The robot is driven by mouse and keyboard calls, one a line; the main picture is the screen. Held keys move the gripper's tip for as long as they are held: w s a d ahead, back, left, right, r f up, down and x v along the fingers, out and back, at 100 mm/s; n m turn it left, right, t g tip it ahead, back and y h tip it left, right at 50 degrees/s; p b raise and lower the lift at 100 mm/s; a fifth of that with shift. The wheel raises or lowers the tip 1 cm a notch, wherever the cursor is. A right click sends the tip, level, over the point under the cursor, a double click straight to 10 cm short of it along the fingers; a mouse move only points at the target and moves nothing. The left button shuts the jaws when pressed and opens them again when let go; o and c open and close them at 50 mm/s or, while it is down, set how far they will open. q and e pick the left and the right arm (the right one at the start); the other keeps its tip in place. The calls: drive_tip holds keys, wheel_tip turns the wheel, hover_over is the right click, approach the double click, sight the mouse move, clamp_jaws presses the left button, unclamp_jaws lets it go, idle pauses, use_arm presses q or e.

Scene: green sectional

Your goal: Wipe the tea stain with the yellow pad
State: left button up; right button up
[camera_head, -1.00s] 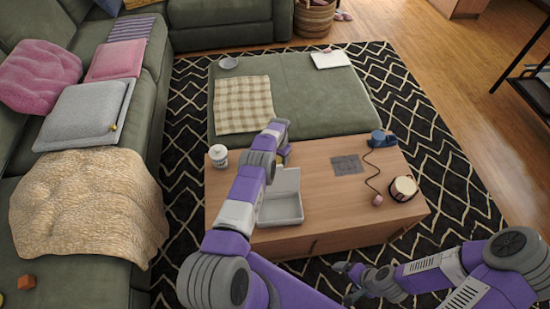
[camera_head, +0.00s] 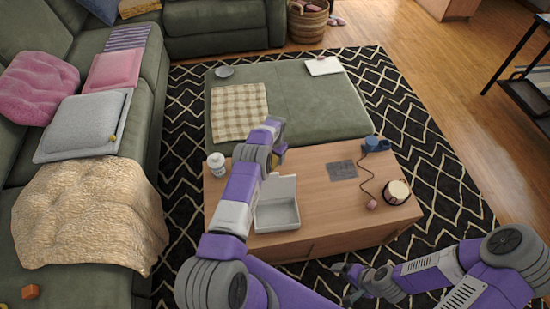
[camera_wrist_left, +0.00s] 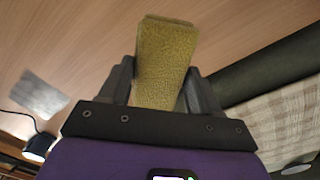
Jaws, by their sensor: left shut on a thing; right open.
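My left gripper (camera_head: 280,154) is shut on the yellow pad (camera_wrist_left: 164,60), which sticks out between its fingers in the left wrist view. In the head view only a sliver of the pad shows, near the table's back edge. The wooden coffee table (camera_head: 320,190) lies under it; I cannot tell whether the pad touches the top. A flat grey square patch (camera_head: 342,170) lies right of the gripper; I cannot tell whether it is the tea stain. No other stain is clearly visible, and my left arm hides part of the tabletop. My right gripper (camera_head: 346,282) is open and empty, low before the table.
An open pale box (camera_head: 277,214) stands beside my left forearm. A white lidded jar (camera_head: 217,164) is at the table's left. A green ottoman (camera_head: 310,105) adjoins the back.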

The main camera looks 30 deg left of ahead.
use_arm(q)
drive_tip(key=shift+r, duration=0.1)
drive_tip(key=shift+r+p, duration=0.55)
drive_tip(key=shift+r, duration=0.85)
